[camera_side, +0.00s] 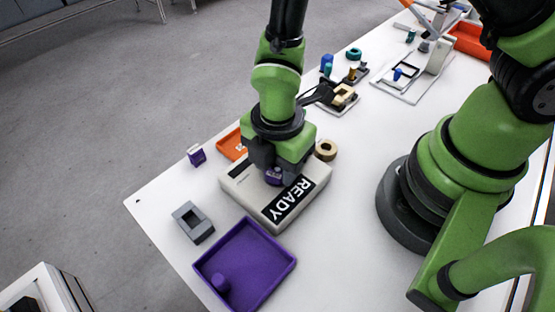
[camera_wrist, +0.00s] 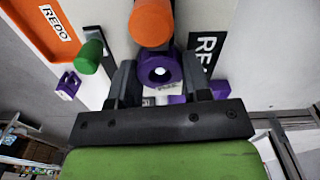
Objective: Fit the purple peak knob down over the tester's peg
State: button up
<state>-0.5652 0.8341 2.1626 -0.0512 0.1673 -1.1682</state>
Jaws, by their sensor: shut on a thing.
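The purple peak knob (camera_wrist: 148,62) is between the two fingers of my gripper (camera_wrist: 162,88) in the wrist view, with a pale spot in its middle. In the side view the knob (camera_side: 274,176) shows partly below my gripper (camera_side: 275,172), which is shut on it. They are over the white tester box (camera_side: 250,203), which has a black READY label (camera_side: 291,202). The wrist view shows an orange cylinder (camera_wrist: 152,22) close beyond the knob and a green cylinder (camera_wrist: 89,57) to its left. I cannot make out the peg or whether the knob touches it.
A grey block (camera_side: 192,222) and a small purple piece (camera_side: 196,155) are left. An orange REDO tray (camera_wrist: 38,20) and a tan ring (camera_side: 326,149) are close by.

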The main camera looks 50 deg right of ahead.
aim_at(277, 169)
jog(key=shift+f, duration=0.15)
jog(key=o, duration=0.9)
notch_tip(277, 169, up, 12)
jog(key=s+d+r+m+t, duration=0.2)
jog(key=r+m, duration=0.3)
jog(key=m, duration=0.3)
jog(key=s+d+r+m+t+y, duration=0.1)
jog(key=s+d+r+m+t, duration=0.1)
jog(key=d+r+m, duration=0.3)
jog(key=s+d+r+m+t+y, duration=0.1)
jog(key=s+d+r+m+t, duration=0.2)
jog(key=m, duration=0.7)
jog(key=shift+s+d+r+m, duration=0.2)
jog(key=shift+d+r, duration=0.1)
jog(key=shift+r, duration=0.25)
jog(key=shift+s+d+r+m, duration=0.15)
jog(key=shift+d+r, duration=0.15)
jog(key=shift+r, duration=0.25)
